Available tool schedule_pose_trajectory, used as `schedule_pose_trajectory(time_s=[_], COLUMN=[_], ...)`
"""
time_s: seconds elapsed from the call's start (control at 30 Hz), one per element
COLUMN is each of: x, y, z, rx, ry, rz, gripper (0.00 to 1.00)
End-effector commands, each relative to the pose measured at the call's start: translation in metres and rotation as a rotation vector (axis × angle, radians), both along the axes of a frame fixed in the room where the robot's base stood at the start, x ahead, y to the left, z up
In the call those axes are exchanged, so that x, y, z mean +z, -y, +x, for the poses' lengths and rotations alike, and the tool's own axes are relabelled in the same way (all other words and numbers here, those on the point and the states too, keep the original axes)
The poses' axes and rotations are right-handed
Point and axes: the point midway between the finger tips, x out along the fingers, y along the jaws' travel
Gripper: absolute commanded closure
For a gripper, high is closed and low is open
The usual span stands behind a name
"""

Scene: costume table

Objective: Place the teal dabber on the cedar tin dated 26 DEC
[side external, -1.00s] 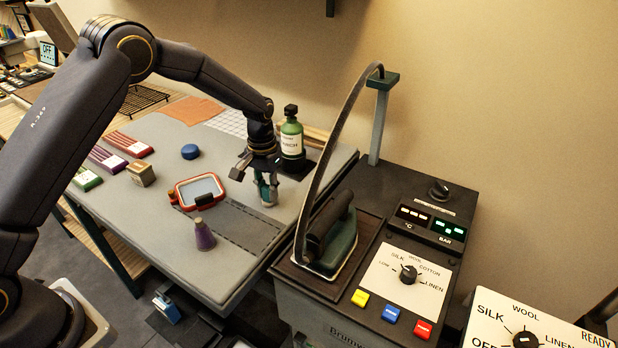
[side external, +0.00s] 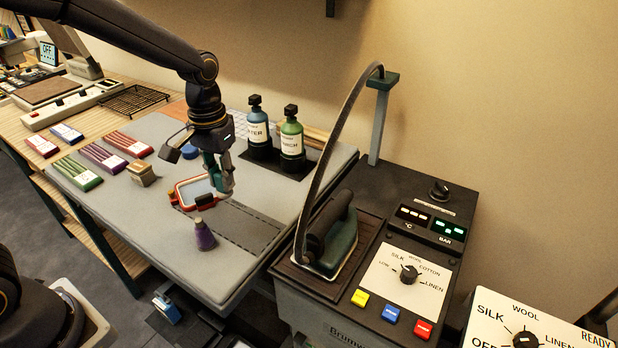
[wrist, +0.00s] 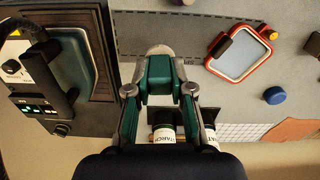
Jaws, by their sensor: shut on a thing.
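My gripper (side external: 218,168) is shut on the teal dabber (wrist: 160,76), a teal block with a pale rounded end showing beyond my fingers in the wrist view. In the side view it is held above the table by the red-framed hoop, mostly hidden by my fingers. Several flat striped boxes with white labels lie at the left: green (side external: 76,174), purple (side external: 102,157), dark red (side external: 128,144), red (side external: 41,146) and blue (side external: 66,133). Their labels are too small to read. I cannot tell which thing is the cedar tin dated 26 DEC.
Two bottles, blue (side external: 258,128) and green (side external: 292,135), stand at the back right. An iron (side external: 331,240) stands on the machine at right.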

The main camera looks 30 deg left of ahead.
Motion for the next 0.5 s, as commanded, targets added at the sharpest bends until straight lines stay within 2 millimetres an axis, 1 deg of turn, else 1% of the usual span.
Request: schedule_pose_trajectory(time_s=[0.1,0.2,0.37,0.47,0.5], x=[0.006,0.008,0.012,0.019,0.022], y=[0.0,-0.001,-0.005,-0.028,-0.039], z=[-0.012,-0.019,-0.022,-0.021,-0.022], rx=[0.01,0.054,0.194,0.363,0.431], ry=[0.001,-0.007,-0.026,-0.032,-0.034], rz=[-0.001,-0.001,0.003,0.005,0.005], gripper=[1.0,1.0,1.0,1.0,1.0])
